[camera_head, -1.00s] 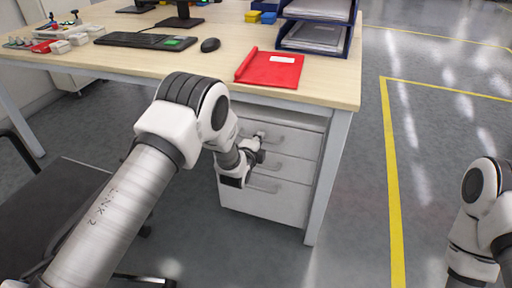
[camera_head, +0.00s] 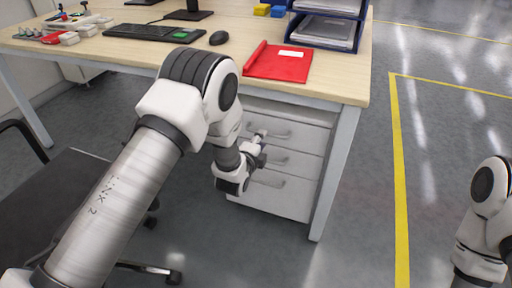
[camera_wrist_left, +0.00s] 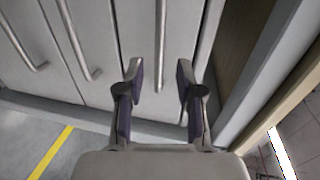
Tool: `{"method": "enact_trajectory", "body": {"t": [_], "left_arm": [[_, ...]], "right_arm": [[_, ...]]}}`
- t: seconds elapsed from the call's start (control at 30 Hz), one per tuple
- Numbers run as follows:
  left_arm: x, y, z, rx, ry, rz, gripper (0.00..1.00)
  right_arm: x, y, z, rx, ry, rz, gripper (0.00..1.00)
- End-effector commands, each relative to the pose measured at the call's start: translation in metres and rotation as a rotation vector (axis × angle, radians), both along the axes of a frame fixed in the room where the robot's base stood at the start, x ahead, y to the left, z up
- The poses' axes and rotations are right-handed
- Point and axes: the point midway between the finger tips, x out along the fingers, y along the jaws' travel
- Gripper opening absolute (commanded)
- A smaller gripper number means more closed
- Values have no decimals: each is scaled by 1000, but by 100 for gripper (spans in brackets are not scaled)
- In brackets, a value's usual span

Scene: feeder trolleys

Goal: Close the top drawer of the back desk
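The drawer unit under the wooden desk has three grey drawers with bar handles. The top drawer (camera_head: 300,136) is the uppermost front; I cannot tell how far out it stands. My left gripper (camera_head: 262,138) is at the drawer fronts, near the left part of the top handle. In the left wrist view, the left gripper (camera_wrist_left: 158,72) is open, its two fingers apart, with the top drawer's handle (camera_wrist_left: 161,40) lined up between them; contact is unclear. My right gripper is out of view; only part of the right arm shows at the right edge.
The desk (camera_head: 342,84) carries a red folder (camera_head: 277,64), paper trays (camera_head: 325,30), a keyboard (camera_head: 150,32) and a mouse (camera_head: 218,38). A dark chair (camera_head: 45,205) stands at the left. The floor right of the desk is clear, with a yellow line (camera_head: 400,165).

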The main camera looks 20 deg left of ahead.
Motion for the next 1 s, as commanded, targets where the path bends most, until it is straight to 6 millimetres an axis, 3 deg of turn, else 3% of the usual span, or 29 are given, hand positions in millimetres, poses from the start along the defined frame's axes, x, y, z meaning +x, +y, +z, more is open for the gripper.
{"method": "enact_trajectory", "body": {"t": [0.1,0.3,0.77,0.87,0.97,1.0], "left_arm": [[-29,1,6,1,2,0,36],[-55,2,11,0,1,0,36],[-57,2,10,0,2,0,36],[-65,6,-11,-4,39,8,36],[-95,20,-59,-14,150,36,36],[-115,26,-83,-24,223,50,36]], "right_arm": [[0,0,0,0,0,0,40],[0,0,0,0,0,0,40],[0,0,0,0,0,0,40],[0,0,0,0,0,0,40],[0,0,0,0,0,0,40],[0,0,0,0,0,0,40]]}}
